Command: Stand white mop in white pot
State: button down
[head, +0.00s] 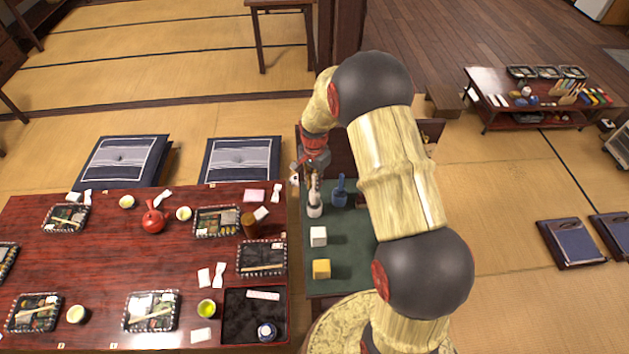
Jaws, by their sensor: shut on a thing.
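My gripper (313,164) is above the far left part of the green-topped table, behind and slightly left of the white pot. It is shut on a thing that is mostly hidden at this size. A small white piece (294,178) shows at the left of the fingers; I take it to be part of the white mop, but cannot make out its shape. The white pot (315,210) stands upright on the green top, with light brown sticks showing above its rim. Whether the held thing touches the pot cannot be told.
A blue pot (339,197) stands right of the white one. A white cube (318,236) and a yellow cube (321,268) lie nearer on the green top (338,232). The red lunch table (110,265), crowded with trays, adjoins at left. My arm hides the right side.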

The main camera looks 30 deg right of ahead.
aim_at(314, 175)
jog(key=shift+f+b, duration=1.1)
jog(key=shift+f, duration=1)
jog(key=c, duration=1.7)
grip_release()
jog(key=shift+c, duration=0.2)
notch_tip(314, 175, up, 12)
